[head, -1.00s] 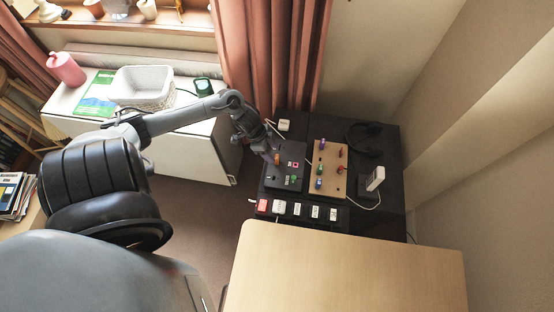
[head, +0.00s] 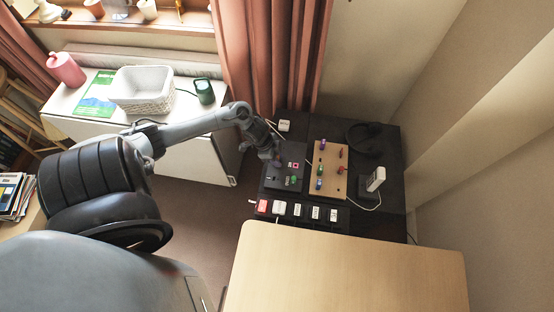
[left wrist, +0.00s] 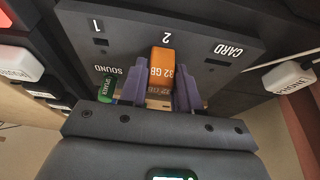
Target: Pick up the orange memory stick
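The orange memory stick (left wrist: 161,60), marked 32 GB, stands at the port labelled 2 on a dark panel (left wrist: 219,20) in the left wrist view. The purple fingers of my left gripper (left wrist: 161,82) are on either side of it, very close to its sides. I cannot tell whether they press on it. In the head view my left gripper (head: 276,157) is low over the dark panel (head: 271,179), and the stick is hidden there. My right gripper is not in view.
A green stick (left wrist: 107,88) stands just left of my fingers in the left wrist view, by the SOUND label. A white plug with a cable (left wrist: 288,77) is at right. A wooden board with coloured pegs (head: 328,172) lies beside the panel in the head view.

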